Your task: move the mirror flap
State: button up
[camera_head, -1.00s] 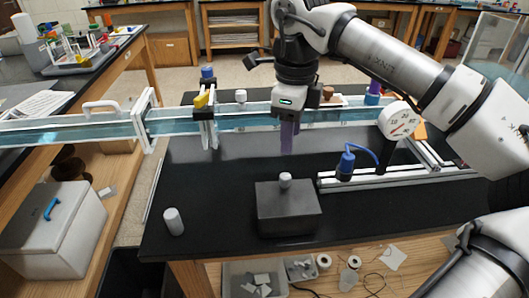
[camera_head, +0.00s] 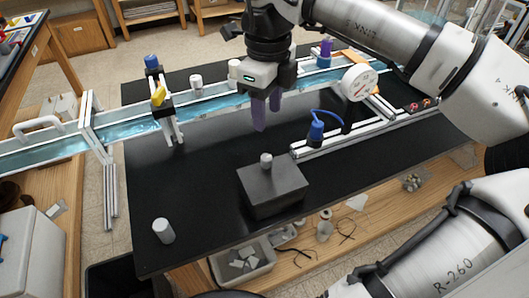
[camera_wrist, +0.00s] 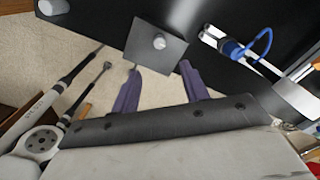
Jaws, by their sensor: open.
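I cannot pick out a mirror flap for sure in either view. My gripper (camera_head: 267,114) has two purple fingers, spread apart and empty. It hangs over the black table in front of the long clear channel (camera_head: 215,102). A dark grey box (camera_head: 275,190) with a pale round knob (camera_head: 266,160) on top stands below and nearer than the gripper in the head view. In the wrist view the open fingers (camera_wrist: 159,70) point toward the box (camera_wrist: 148,56) and its knob (camera_wrist: 159,42), with nothing between them.
A blue plug-like part (camera_head: 316,131) with a cable sits on a metal rail right of the box. A white dial (camera_head: 359,83) stands by the channel.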

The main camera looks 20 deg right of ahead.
aim_at(266, 157)
notch_tip(266, 157, down, 12)
jog(key=b, duration=0.7)
grip_shut()
